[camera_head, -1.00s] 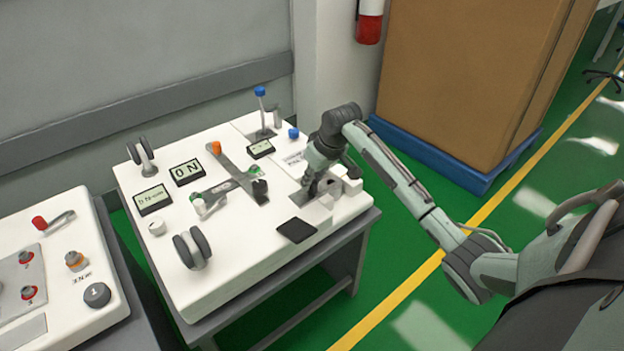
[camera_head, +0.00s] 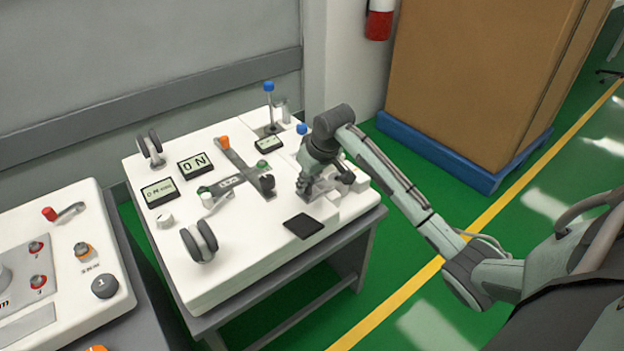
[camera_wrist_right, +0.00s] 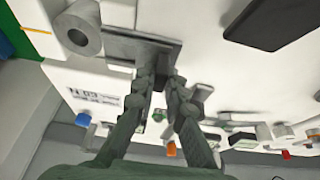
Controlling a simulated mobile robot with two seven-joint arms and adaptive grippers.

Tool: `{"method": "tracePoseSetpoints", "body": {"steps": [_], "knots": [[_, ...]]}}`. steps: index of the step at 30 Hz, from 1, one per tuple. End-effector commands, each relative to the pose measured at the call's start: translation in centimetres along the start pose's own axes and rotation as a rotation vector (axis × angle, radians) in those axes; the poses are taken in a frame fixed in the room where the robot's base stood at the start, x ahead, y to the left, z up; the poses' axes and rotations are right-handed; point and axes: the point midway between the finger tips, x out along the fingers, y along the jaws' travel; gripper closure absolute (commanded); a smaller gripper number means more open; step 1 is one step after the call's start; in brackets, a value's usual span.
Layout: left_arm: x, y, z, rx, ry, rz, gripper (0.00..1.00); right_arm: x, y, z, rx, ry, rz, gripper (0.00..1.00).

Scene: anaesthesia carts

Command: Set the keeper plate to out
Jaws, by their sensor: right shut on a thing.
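The white console (camera_head: 240,255) stands in front of me, with a grey metal plate at its right end. That plate shows best in the right wrist view (camera_wrist_right: 150,50); I take it to be the keeper plate. My right gripper (camera_head: 304,190) is low over the right part of the console. In the wrist view its fingers (camera_wrist_right: 163,80) come together at the plate's near edge, shut on a small part there. The fingers and wrist hide most of the plate in the head view. My left gripper is not in view.
A black pad (camera_head: 304,226) lies just in front of the gripper. A blue-topped lever (camera_head: 269,87) and an orange-ended bar (camera_head: 225,142) stand behind and left. Another console (camera_head: 55,270) is at the left. A big brown box (camera_head: 480,80) stands behind the arm.

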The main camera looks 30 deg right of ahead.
Motion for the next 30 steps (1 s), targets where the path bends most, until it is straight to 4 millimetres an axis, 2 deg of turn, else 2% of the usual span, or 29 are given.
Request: {"method": "tracePoseSetpoints", "body": {"steps": [2,3,8,17,20,23,30], "knots": [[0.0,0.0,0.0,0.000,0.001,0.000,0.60,0.1,-0.5,0.0,-0.003,-0.001,-0.011,1.00],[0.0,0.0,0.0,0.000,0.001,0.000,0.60,0.1,-0.6,0.0,-0.003,-0.001,-0.012,0.88],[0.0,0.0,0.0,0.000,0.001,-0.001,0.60,0.1,-0.5,0.0,-0.003,-0.001,-0.011,0.68],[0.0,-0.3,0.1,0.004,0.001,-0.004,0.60,0.0,-0.3,0.0,-0.002,0.000,-0.007,0.67],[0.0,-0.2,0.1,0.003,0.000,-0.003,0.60,-0.7,-0.3,0.0,-0.002,0.001,-0.007,0.67],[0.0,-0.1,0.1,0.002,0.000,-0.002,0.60,-2.1,-0.3,-0.1,-0.003,0.003,-0.007,0.67],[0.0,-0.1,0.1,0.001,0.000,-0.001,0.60,-7.3,-0.2,-0.1,-0.005,0.003,-0.006,0.67]]}}
